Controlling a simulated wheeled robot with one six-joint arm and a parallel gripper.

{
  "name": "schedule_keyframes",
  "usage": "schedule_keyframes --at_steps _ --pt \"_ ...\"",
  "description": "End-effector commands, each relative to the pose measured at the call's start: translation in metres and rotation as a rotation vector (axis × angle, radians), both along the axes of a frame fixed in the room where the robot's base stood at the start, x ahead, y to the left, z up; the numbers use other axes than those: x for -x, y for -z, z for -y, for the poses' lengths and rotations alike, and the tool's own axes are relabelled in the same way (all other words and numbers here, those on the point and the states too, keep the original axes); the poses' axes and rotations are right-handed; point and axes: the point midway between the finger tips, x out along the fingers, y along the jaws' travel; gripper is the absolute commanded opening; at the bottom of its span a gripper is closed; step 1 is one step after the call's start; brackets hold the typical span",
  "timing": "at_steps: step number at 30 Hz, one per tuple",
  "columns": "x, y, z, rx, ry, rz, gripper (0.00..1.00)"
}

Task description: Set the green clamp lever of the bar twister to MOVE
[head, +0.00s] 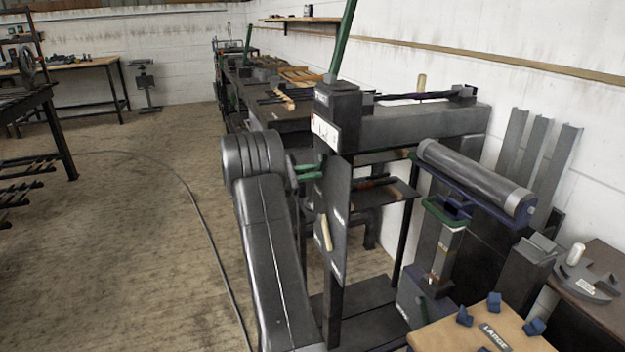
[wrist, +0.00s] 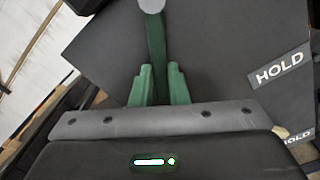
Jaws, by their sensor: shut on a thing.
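The dark green clamp lever (wrist: 156,45) shows in the wrist view between my gripper's fingers, with a round grey end at the top of the picture. My gripper (wrist: 158,82) has two green fingers, which are shut on the lever. A white HOLD label (wrist: 282,67) is on the dark plate to the right of the lever, and a second HOLD label lies lower right. No MOVE label is readable. In the head view, my gripper (head: 307,171) is at the left side of the bar twister's dark upright plate (head: 337,215); the gripped lever is hard to make out there.
A long green bar (head: 343,38) rises from the top of the bar twister's post. A grey roller (head: 475,176) and a wooden-topped stand (head: 445,333) are on the right. A workbench runs behind. The floor (head: 120,240) at left is open, with a cable across it.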

Motion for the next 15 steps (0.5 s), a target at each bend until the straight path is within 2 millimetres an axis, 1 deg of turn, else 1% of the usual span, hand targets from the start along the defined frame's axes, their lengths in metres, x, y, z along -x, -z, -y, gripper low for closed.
schedule_keyframes --at_steps 6,15 --pt "-0.0026 -0.0009 -0.0015 -0.02 -0.001 0.045 0.0" --pt "-0.0033 -0.0021 -0.0018 -0.024 -0.001 0.057 0.0"
